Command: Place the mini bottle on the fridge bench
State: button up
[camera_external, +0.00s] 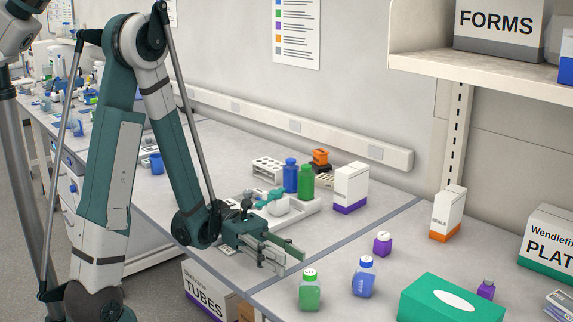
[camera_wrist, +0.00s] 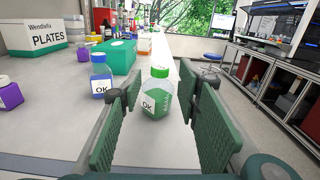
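Several small bottles stand upright on the bench; I cannot tell which one is the mini bottle. A green bottle (camera_external: 310,292) with a label reading OK stands at the front edge; it also shows in the wrist view (camera_wrist: 158,97). A blue bottle (camera_external: 364,279) stands to its right, also in the wrist view (camera_wrist: 101,76). Small purple bottles (camera_external: 383,243) stand farther off. My gripper (camera_external: 289,260) is open and empty, low over the bench. In the wrist view, the green bottle appears ahead, between its two fingers (camera_wrist: 158,110). No fridge bench is identifiable.
A green tissue box (camera_external: 450,300) stands right of the blue bottle. White cartons (camera_external: 350,187), a tray with taller bottles (camera_external: 306,182) and a tube rack (camera_external: 267,168) stand behind. A PLATES box (camera_external: 550,245) is at far right. The bench between bottles and wall is mostly clear.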

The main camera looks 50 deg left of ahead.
jog(key=shift+a, duration=1.85)
